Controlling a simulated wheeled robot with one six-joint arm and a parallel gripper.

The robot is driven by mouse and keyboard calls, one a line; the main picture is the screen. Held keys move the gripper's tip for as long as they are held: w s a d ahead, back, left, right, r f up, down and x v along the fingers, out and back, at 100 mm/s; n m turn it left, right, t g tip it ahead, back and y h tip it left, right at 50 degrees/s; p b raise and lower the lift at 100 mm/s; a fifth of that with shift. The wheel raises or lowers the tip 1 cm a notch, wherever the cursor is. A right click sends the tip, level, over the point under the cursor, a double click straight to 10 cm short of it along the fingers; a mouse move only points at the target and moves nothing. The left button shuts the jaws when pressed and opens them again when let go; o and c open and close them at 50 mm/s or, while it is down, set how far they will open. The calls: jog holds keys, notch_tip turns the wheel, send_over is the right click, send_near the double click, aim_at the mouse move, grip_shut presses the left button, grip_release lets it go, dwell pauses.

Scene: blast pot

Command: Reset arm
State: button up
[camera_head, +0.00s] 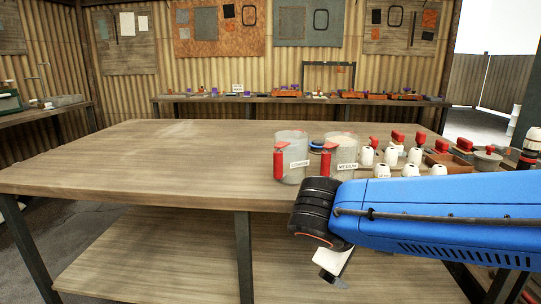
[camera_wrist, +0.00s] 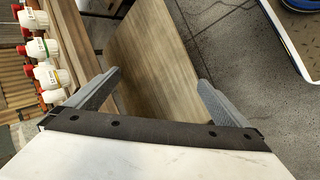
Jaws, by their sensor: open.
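My blue arm reaches in from the right in the head view, and its white wrist with my gripper hangs down in front of the table's front edge (camera_head: 335,264). In the wrist view my gripper (camera_wrist: 160,82) has its two grey fingers spread wide apart with nothing between them. Below them are the wooden lower shelf (camera_wrist: 163,50) and the floor. On the table (camera_head: 150,160) stand two clear containers, one labelled "COARSE" (camera_head: 291,150) and one labelled "MEDIUM" (camera_head: 341,142), each with a red-handled part at its side.
Several white pots with red tops (camera_head: 391,156) stand right of the containers, and also show at the left of the wrist view (camera_wrist: 37,48). A grey pan (camera_head: 487,160) is at the far right. The table's left half is clear. A cluttered bench (camera_head: 260,98) stands behind.

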jog(key=s+d+f+m+g+y, duration=0.1)
jog(key=s+d+f+m+y, duration=0.4)
jog(key=s+d+m, duration=0.3)
jog(key=shift+s+d+f+m+y, duration=0.4)
jog(key=shift+s+d+f, duration=0.2)
jog(key=shift+s+d, duration=0.6)
jog(key=shift+s+a, duration=0.2)
jog(key=shift+a, duration=0.05)
jog(key=shift+c, duration=0.6)
